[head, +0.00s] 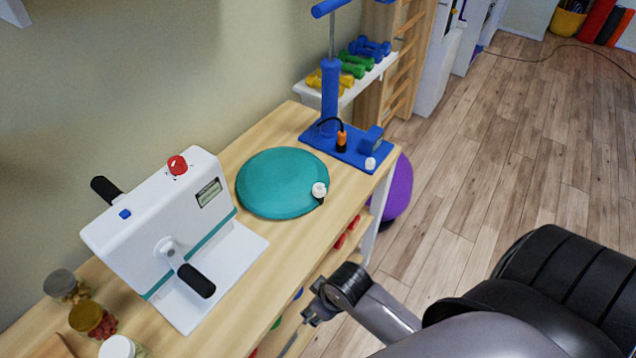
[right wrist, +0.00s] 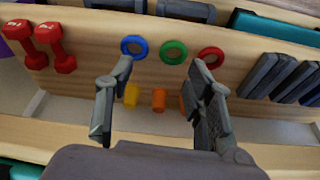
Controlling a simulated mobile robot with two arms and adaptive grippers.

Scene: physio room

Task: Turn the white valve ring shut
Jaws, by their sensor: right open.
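A teal round cushion (head: 270,181) lies flat on the wooden table. A small white ring-like part (head: 319,189) with a black piece beneath it sits at the cushion's right edge; whether it is open or shut cannot be told. A blue floor pump (head: 331,95) stands behind the cushion, with a white knob (head: 370,163) on its base. My right gripper (head: 312,308) is beside the table's front edge, below and apart from the cushion. In the right wrist view my right gripper (right wrist: 160,78) is open and empty, facing a shelf. My left gripper is out of view.
A white crank machine (head: 165,235) and several jars (head: 92,320) stand left on the table. In the right wrist view, the shelf holds blue, green and red rings (right wrist: 173,52), red dumbbells (right wrist: 58,48) and grey blocks (right wrist: 290,78). A purple ball (head: 397,190) is beside the table.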

